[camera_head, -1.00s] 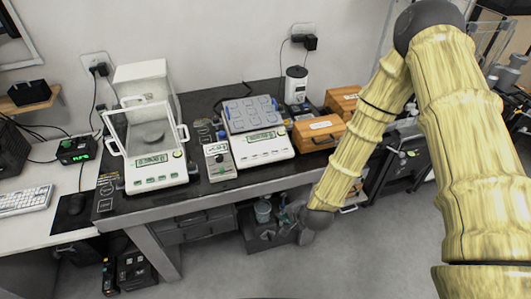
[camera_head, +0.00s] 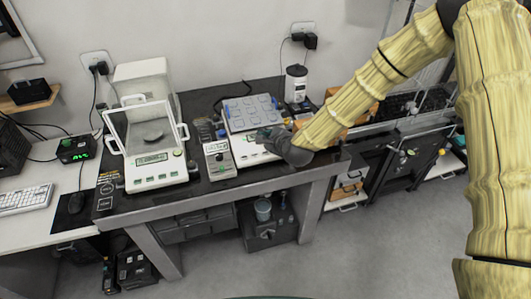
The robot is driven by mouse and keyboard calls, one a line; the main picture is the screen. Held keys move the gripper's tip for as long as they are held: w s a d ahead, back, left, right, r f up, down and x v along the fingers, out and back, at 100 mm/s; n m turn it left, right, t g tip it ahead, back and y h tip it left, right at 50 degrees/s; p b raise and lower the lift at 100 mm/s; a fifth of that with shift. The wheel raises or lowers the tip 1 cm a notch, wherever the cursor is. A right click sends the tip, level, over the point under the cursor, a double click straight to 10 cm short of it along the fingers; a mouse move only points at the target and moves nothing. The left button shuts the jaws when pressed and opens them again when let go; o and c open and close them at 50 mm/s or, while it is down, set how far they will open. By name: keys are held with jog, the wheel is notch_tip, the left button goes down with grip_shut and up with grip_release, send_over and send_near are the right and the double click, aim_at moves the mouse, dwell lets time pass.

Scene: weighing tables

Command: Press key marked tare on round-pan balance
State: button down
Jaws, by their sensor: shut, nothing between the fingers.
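The round-pan balance (camera_head: 158,181) stands on the left of the dark table, white, with a glass draft shield around a dark round pan (camera_head: 153,137). Its front panel has a lit display (camera_head: 151,159) and a few green keys (camera_head: 158,177); their markings are too small to read. My gripper (camera_head: 264,134) is shut and empty. It is over the front of the square-topped balance (camera_head: 242,162), well to the right of the round-pan balance, and hides part of that other balance's panel. Whether it touches that balance I cannot tell.
A small grey device (camera_head: 219,160) with a knob stands between the two balances. A white grinder-like device (camera_head: 296,84) and wooden boxes (camera_head: 336,112) are at the back right, partly behind my arm.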

dwell(0.4)
jog(key=b, duration=0.4)
send_over(265, 152)
jog(key=s, duration=0.2)
jog(key=f, duration=0.7)
jog(key=shift+s+a, duration=0.15)
jog(key=shift+s, duration=0.05)
jog(key=shift+w+f+b, duration=0.3)
jog(key=shift+f+b, duration=0.2)
jog(key=shift+f, duration=0.25)
jog(key=shift+a+f, duration=0.1)
jog(key=shift+w+f+b, duration=0.1)
jog(key=shift+f+b, duration=0.15)
jog(key=shift+b, duration=0.2)
jog(key=shift+f+b, duration=0.35)
dwell(0.6)
jog(key=shift+r, duration=0.15)
dwell(0.3)
jog(key=shift+r+p, duration=0.3)
jog(key=shift+r, duration=0.35)
